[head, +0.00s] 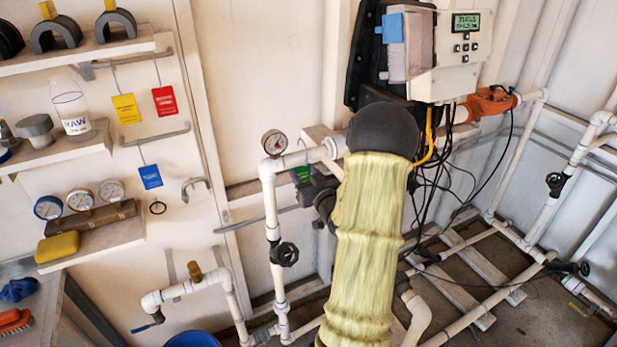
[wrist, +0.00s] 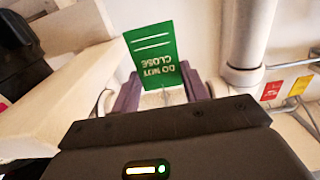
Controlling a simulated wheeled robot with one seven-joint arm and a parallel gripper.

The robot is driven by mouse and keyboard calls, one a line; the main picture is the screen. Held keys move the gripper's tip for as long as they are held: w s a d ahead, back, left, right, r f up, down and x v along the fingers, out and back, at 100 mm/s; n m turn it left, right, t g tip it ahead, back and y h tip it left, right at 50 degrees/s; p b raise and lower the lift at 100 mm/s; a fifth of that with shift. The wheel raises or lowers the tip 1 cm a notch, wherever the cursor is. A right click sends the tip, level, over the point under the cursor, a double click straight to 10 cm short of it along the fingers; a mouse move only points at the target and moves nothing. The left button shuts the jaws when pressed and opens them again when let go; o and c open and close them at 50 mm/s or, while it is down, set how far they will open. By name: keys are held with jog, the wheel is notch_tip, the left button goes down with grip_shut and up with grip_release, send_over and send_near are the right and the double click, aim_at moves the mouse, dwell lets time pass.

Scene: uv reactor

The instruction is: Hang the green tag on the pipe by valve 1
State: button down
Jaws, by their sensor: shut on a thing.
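The green tag (wrist: 152,52) is held between the two fingers of my gripper (wrist: 160,95) in the wrist view, with "DO NOT CLOSE" printed upside down. In the head view only a small part of the green tag (head: 301,174) shows; my gripper (head: 316,188) is partly hidden by my yellow-sleeved arm. They are close to the white pipe (head: 270,205), just right of its upright part and below its top run. A black valve handle (head: 284,254) is lower on this pipe. No valve number is readable. A white pipe (wrist: 247,40) stands right of the tag in the wrist view, apart from it.
A pressure gauge (head: 274,142) tops the pipe. Yellow (head: 126,108), red (head: 165,100) and blue (head: 150,176) tags hang on the left wall. A control box (head: 462,55) with loose cables is behind my arm. More pipes run at right; a blue bucket (head: 194,339) is below.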

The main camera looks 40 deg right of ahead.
jog(key=shift+w, duration=0.35)
jog(key=shift+f+b, duration=1.3)
jog(key=shift+f, duration=0.2)
jog(key=c, duration=1.2)
grip_release()
jog(key=o, duration=0.5)
jog(key=shift+s+d, duration=0.15)
jog(key=shift+d, duration=0.05)
jog(key=shift+o, duration=0.2)
jog(key=b, duration=0.3)
send_near(303, 180)
jog(key=v, duration=0.6)
jog(key=shift+d+f+b, duration=0.1)
jog(key=shift+f+b, duration=0.1)
jog(key=shift+b, duration=0.8)
jog(key=shift+b, duration=0.5)
